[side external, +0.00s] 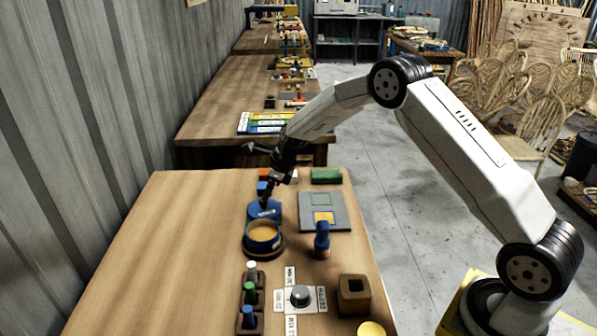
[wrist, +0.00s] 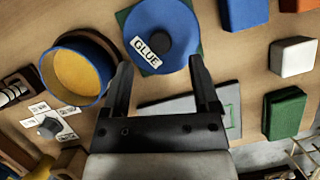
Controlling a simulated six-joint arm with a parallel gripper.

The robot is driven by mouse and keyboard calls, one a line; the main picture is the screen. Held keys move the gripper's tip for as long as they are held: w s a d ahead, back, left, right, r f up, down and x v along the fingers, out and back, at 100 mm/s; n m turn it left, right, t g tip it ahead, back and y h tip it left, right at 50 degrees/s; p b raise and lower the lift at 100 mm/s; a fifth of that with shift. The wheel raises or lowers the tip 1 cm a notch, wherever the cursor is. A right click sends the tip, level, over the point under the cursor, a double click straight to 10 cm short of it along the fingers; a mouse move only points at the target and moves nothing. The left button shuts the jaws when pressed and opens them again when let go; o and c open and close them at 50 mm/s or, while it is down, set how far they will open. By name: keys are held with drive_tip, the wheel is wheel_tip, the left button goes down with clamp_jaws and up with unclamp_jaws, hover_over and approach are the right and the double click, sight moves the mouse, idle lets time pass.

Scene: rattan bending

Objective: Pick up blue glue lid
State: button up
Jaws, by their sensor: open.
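The blue glue lid (side external: 264,213) is a round disc with a knob and a white "GLUE" label. It lies on the table behind the glue pot. In the wrist view the lid (wrist: 174,43) lies just beyond my fingertips, partly over a green patch. My gripper (wrist: 160,64) is open and empty, its two fingers pointing toward the lid from either side of its near edge. In the side view my gripper (side external: 266,194) hangs over the lid; how far above is hard to tell. The open blue pot (side external: 262,232) holds yellow-orange glue; it also shows in the wrist view (wrist: 88,103).
A grey board (side external: 336,222) with a yellow square lies right of the lid. A blue-handled tool (side external: 321,240) stands before it. Green (side external: 326,176) and white (wrist: 293,57) blocks sit behind. A dial (side external: 299,296) and a bottle rack (side external: 250,319) are nearer. The table's left side is clear.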

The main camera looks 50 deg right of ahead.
sight(264, 206)
drive_tip(key=shift+x, duration=2.3)
drive_tip(key=shift+c, duration=0.3)
clamp_jaws()
